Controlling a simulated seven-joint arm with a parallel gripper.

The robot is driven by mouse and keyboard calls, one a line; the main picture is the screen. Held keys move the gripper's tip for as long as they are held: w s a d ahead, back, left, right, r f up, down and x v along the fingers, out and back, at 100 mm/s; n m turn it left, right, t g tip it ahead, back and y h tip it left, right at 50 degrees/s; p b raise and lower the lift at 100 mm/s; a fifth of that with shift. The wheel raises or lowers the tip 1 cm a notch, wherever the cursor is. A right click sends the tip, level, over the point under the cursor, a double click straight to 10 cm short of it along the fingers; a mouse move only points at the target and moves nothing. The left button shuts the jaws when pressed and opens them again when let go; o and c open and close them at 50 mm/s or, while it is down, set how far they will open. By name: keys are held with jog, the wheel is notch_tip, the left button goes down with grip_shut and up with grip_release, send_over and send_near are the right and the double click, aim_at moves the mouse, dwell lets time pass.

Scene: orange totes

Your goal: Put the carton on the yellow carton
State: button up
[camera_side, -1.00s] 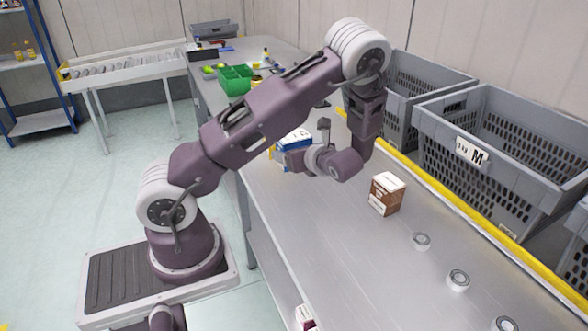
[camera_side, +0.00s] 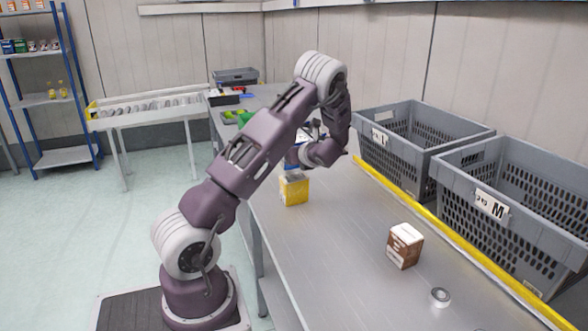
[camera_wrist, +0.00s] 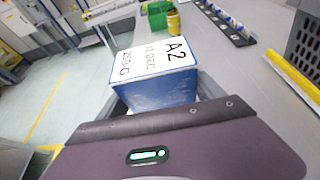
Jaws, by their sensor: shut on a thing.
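A blue carton with a white, lettered top (camera_wrist: 155,78) is between the fingers of my gripper (camera_wrist: 165,98) in the wrist view. In the side view my gripper (camera_side: 303,152) is shut on it, and only a sliver of blue (camera_side: 291,160) shows past my arm. The yellow carton (camera_side: 294,190) stands upright on the bench directly below the held carton in the side view. Whether the two touch or a gap remains, I cannot tell. The yellow carton is hidden in the wrist view.
A brown carton with a white top (camera_side: 405,246) and a small round metal piece (camera_side: 440,297) lie on the bench (camera_side: 340,240) towards the front. Grey totes (camera_side: 420,140) stand along the yellow-edged right side. A green bin (camera_wrist: 157,16) and a yellow can (camera_wrist: 173,22) are farther back.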

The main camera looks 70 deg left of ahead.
aim_at(297, 166)
jog(key=shift+f, duration=1.95)
jog(key=o, duration=1.6)
jog(key=shift+f, duration=0.1)
jog(key=v, duration=1.2)
jog(key=s+d+r+n+t+h, duration=0.2)
jog(key=s+d+r+n+h, duration=0.2)
jog(key=d, duration=0.8)
jog(key=s+d+r+n+t+h, duration=0.1)
jog(key=s+d+r+n+h, duration=0.3)
jog(key=s+d+n, duration=0.4)
jog(key=s+d+r+n+t+h, duration=0.2)
jog(key=s+d+r+n+h, duration=0.2)
jog(key=d, duration=1.1)
jog(key=shift+s+d+n+t+h, duration=0.2)
jog(key=shift+s+n+h, duration=0.15)
jog(key=shift+s+n, duration=0.2)
jog(key=shift+s+d+n+t+h, duration=0.1)
jog(key=shift+s+d+n+h, duration=0.1)
jog(key=shift+s+n+h, duration=0.35)
